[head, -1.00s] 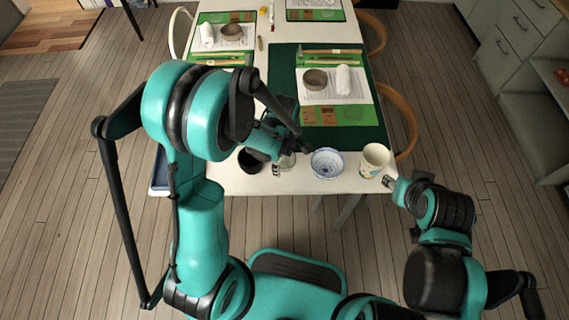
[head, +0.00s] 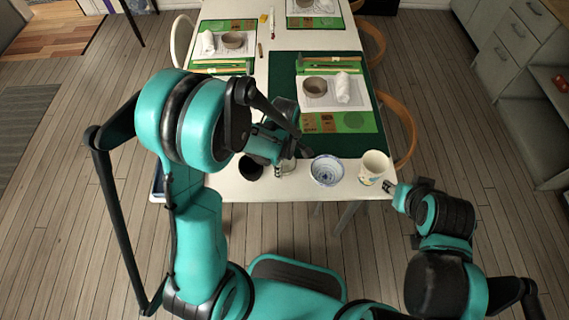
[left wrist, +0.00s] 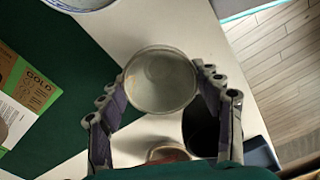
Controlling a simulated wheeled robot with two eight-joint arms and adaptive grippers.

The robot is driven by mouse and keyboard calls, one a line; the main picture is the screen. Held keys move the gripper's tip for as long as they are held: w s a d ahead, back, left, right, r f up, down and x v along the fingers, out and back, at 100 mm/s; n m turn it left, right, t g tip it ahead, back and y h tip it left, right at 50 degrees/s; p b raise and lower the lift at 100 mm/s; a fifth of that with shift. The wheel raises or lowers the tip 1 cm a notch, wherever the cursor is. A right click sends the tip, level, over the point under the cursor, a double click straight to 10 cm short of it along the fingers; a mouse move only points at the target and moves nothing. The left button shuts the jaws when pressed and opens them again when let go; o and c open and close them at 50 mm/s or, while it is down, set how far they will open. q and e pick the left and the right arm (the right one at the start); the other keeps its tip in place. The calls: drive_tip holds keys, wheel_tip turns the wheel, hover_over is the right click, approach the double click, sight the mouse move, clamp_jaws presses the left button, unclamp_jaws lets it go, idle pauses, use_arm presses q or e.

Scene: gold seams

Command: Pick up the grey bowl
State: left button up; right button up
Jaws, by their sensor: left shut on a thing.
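A grey-brown bowl (head: 315,84) sits on the white sheet of the near right green mat. A second similar bowl (head: 233,40) is on the left mat. In the head view this glass (head: 286,165) is at the table's near edge, partly hidden by the gripper. I cannot tell whether it is lifted. My right gripper (head: 389,186) is beside a pale cup (head: 375,165); its jaws are too small to read.
A blue-and-white bowl (head: 327,170) stands between the glass and the pale cup. A dark cup (head: 251,166) is left of the glass, close to it in the left wrist view (left wrist: 202,128). Chairs flank the white table (head: 240,188).

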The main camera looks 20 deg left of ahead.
use_arm(q)
wheel_tip(320, 180, up, 2)
drive_tip(key=shift+r+p, duration=0.2)
drive_tip(key=shift+p, duration=0.2)
drive_tip(key=s+d+r+p, duration=0.1)
drive_tip(key=d+r, duration=0.3)
drive_tip(key=d, duration=0.4)
drive_tip(key=s+d+r+m+p, duration=0.1)
drive_tip(key=s+d+r, duration=0.15)
drive_tip(key=d, duration=0.55)
drive_tip(key=s+d+r+p, duration=0.1)
drive_tip(key=d+r+p, duration=0.1)
drive_tip(key=d+r, duration=0.35)
drive_tip(key=b, duration=0.4)
hover_over(325, 177)
wheel_tip(325, 177, down, 8)
drive_tip(key=shift+w+d+f+b, duration=0.15)
drive_tip(key=shift+f+b, duration=0.75)
drive_tip(key=shift+f, duration=1.1)
drive_tip(key=shift+f+b, duration=0.55)
